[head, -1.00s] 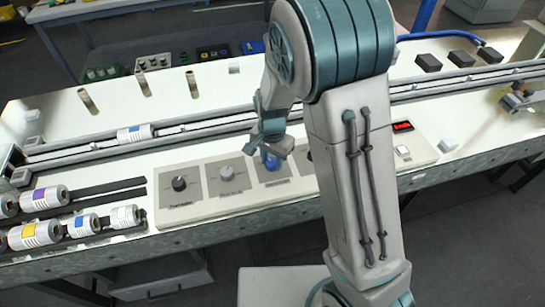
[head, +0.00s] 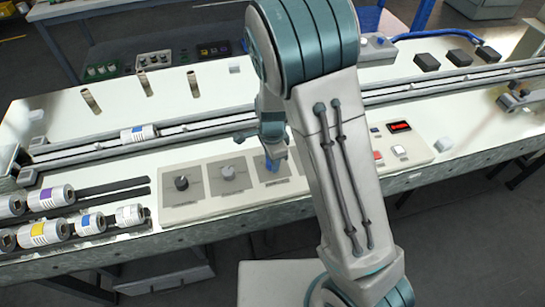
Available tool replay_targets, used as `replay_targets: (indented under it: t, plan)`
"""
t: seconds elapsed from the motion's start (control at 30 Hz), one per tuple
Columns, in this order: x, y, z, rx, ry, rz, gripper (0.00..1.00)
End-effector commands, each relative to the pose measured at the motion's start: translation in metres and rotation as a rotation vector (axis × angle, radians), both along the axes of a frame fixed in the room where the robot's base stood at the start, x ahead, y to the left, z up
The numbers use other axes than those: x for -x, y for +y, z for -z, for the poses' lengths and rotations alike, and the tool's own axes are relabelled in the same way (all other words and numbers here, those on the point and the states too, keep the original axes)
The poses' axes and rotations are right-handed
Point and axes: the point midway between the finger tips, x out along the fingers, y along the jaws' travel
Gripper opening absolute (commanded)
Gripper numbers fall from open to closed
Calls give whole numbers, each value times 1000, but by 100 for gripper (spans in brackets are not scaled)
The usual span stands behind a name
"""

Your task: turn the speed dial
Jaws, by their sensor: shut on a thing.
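A blue dial (head: 272,166) sits third from the left on the light control panel (head: 215,207). My gripper (head: 273,158) reaches down over it from above and is shut on it. The fingers hide part of the dial, so its pointer cannot be seen. A black dial (head: 181,183) and a grey dial (head: 228,173) stand to the left on the same panel, each on its own dark plate. The label under the blue dial is too small to read. My arm covers the panel's middle, right of the blue dial.
A red-lit display (head: 399,127) and a white button (head: 400,150) are at the panel's right. Small posts stand farther back.

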Motion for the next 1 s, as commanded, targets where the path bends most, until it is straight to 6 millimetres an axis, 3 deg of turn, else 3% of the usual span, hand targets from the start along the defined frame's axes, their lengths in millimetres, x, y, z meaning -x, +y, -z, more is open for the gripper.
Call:
replay_targets:
  t: [0.43, 0.47, 0.5, 0.53, 0.83, 1.0]
  plan:
    - [-1, 1, -1, -2, -5, 7, 11]
    - [-1, 1, -1, -2, -5, 7, 42]
    - [-1, 1, -1, -1, -4, 7, 53]
    - [-1, 1, -1, -1, -4, 7, 56]
    - [-1, 0, -2, -1, -2, 7, 56]
    - [-1, 1, -20, -2, -6, 5, 56]
